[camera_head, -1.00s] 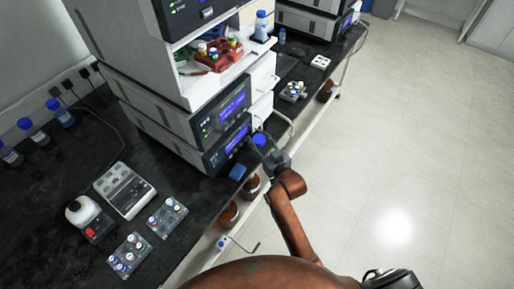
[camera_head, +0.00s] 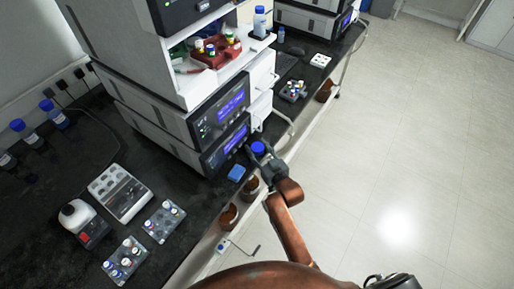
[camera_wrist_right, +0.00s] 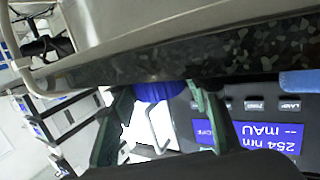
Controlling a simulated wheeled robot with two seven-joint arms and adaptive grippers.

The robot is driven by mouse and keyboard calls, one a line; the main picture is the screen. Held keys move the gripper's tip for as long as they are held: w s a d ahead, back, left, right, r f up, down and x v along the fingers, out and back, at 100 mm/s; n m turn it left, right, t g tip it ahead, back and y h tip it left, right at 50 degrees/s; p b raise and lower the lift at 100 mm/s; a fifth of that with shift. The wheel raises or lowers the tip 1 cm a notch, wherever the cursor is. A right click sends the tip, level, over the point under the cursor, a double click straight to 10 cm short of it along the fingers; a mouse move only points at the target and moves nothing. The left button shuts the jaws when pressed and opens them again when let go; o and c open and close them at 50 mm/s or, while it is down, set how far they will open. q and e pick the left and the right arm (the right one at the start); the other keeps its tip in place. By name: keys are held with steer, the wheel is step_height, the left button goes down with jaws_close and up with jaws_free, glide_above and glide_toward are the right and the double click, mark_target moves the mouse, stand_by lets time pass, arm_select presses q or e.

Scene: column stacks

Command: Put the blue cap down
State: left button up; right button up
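The blue cap (camera_head: 258,148) is between the fingers of my right gripper (camera_head: 261,155), in front of the instrument with the lit blue display. In the right wrist view the blue cap (camera_wrist_right: 160,91) has a green finger of the right gripper (camera_wrist_right: 160,112) against each side. The cap overlaps the bench's edge there. I cannot tell the cap's exact height over the bench. My left gripper is in neither view.
A blue block (camera_head: 236,173) lies on the dark bench near its edge. Brown bottles (camera_head: 228,216) stand below along the bench's front. Vial racks (camera_head: 164,221) and a white tray device (camera_head: 120,193) occupy the near left.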

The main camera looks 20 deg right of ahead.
steer(key=shift+o, duration=1.4)
steer(key=shift+r, duration=0.25)
arm_select(q)
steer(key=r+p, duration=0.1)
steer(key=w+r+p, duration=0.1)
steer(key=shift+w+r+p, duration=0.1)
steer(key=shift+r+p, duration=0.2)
steer(key=shift+p, duration=0.05)
arm_select(e)
steer(key=v, duration=1.2)
